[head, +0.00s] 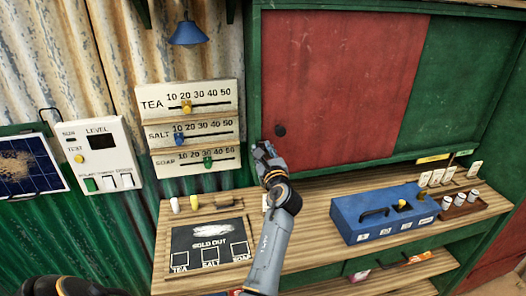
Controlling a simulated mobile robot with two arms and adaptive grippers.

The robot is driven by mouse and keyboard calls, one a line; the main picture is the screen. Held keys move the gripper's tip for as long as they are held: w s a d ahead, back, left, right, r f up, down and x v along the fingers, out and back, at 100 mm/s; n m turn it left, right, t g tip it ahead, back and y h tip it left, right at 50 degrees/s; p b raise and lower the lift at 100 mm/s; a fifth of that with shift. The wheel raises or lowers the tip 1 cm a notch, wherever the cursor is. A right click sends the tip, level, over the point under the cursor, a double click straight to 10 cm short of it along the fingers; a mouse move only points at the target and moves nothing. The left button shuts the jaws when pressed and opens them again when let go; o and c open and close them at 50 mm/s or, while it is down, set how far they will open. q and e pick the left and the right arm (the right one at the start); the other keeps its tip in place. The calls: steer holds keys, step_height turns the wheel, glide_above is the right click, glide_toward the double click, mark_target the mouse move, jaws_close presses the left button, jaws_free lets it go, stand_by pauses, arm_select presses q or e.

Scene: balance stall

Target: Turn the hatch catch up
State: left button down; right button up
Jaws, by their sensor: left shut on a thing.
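The hatch is a red panel (345,80) beside a green panel (455,90) in a dark green frame. A round black knob (280,130) sits low on the left side of the red panel. My left gripper (262,150) is at the lower left corner of the hatch, just below and left of the knob. It is shut on what seems to be the hatch catch, which its fingers hide. Which way the catch points cannot be seen. My right gripper is out of view.
A wooden counter (310,197) runs below the hatch. A blue box (385,212) with a black handle stands at right, next to a tray of small cups (460,202). A sold-out board (210,243) lies at left. Price sliders (190,130) hang on the wall.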

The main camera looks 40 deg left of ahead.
arm_select(q)
steer(key=shift+f, duration=0.15)
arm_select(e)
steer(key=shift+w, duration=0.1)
arm_select(q)
steer(key=n, duration=0.2)
steer(key=shift+s+a+n, duration=0.25)
steer(key=shift+s+n, duration=0.05)
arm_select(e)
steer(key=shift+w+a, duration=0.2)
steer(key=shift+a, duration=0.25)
